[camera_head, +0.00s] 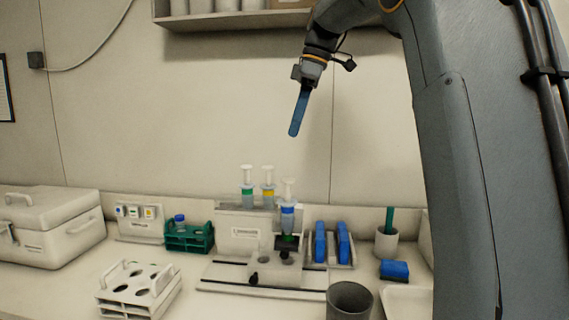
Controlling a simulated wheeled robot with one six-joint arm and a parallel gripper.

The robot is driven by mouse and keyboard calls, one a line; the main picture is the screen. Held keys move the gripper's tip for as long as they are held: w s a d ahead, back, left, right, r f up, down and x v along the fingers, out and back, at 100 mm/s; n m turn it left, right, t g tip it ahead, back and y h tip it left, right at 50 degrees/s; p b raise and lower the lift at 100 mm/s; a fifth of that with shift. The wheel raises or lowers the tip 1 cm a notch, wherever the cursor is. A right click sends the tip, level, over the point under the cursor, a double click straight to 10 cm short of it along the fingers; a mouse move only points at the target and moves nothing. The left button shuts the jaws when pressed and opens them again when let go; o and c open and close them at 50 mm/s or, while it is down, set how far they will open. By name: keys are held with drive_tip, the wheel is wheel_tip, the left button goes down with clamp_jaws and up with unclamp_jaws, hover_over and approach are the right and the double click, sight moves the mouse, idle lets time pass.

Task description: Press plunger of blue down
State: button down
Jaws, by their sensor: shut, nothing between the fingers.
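A syringe with a blue band (288,215) stands upright at the front of a small stand, its white plunger raised at the top. Two more syringes stand behind it to the left, one with a green band (248,190) and one with a yellow band (268,190). My gripper (294,131) is shut and empty, its long blue fingers pointing down. In the picture it is above the blue-banded syringe, with a clear gap between them.
A white rack with holes (112,302), a green rack (200,240) and a white case (60,238) stand to the left. Blue items in a holder (342,243), a dark cup (349,299) and a blue block (394,270) stand to the right. A shelf (230,20) hangs above.

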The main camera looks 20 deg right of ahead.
drive_tip(key=p, duration=0.2)
hover_over(288, 178)
drive_tip(key=f, duration=0.9)
drive_tip(key=shift+s+d, duration=0.25)
drive_tip(key=shift+s, duration=0.1)
drive_tip(key=shift+f+p, duration=0.35)
drive_tip(key=shift+f, duration=0.45)
wheel_tip(288, 178, down, 2)
drive_tip(key=shift+w+f+b, duration=0.1)
drive_tip(key=shift+b, duration=0.45)
drive_tip(key=shift+r, duration=0.2)
